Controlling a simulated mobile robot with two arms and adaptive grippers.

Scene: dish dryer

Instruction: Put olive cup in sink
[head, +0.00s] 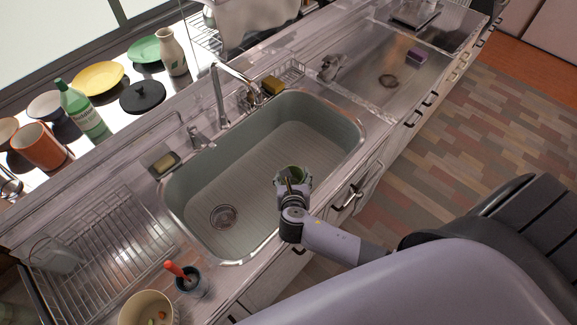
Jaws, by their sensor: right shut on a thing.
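The olive cup (291,172) shows as a small green rim at the end of my right arm. My right gripper (293,180) is shut on it and partly covers it. Gripper and cup appear over the near right edge of the sink (225,185); their height above it is hard to judge. The sink basin is grey-green with a ribbed floor and a round drain, and holds no dishes. My left gripper is out of the picture.
A tap (218,95) stands behind the sink, with a yellow sponge (273,85) beside it. A wire dish rack (110,250) lies to the left. A pot (148,308) and a dark cup (190,283) with an orange-handled tool stand at the front left. Plates and a bottle (82,108) line the windowsill.

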